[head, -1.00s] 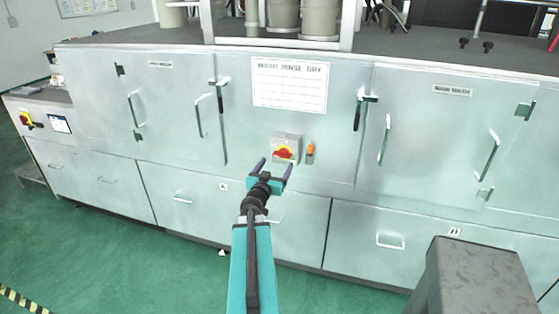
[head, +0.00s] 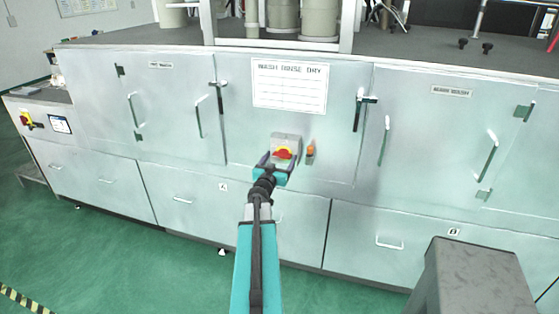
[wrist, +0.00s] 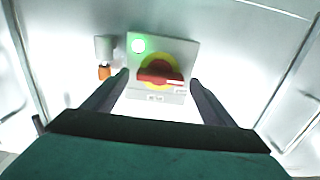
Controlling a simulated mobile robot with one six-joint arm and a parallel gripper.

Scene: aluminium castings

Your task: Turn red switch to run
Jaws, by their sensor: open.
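The red switch (head: 283,153) is a red rotary handle on a yellow disc, set on a grey box (head: 286,138) on the front of the middle cabinet. In the wrist view the red handle (wrist: 160,76) lies roughly crosswise, with a lit green lamp (wrist: 138,46) at the box's upper left. My gripper (head: 277,160) is open in front of the lower part of the box. In the wrist view its two dark fingers (wrist: 160,82) stand apart on either side of the handle. Whether they touch the box cannot be told.
An orange-tipped fitting (head: 310,149) sits just right of the box. Door handles (head: 359,110) stick out on both sides of the middle panel. A second red and yellow switch (head: 25,119) is at far left. A dark grey block (head: 473,275) stands at the lower right.

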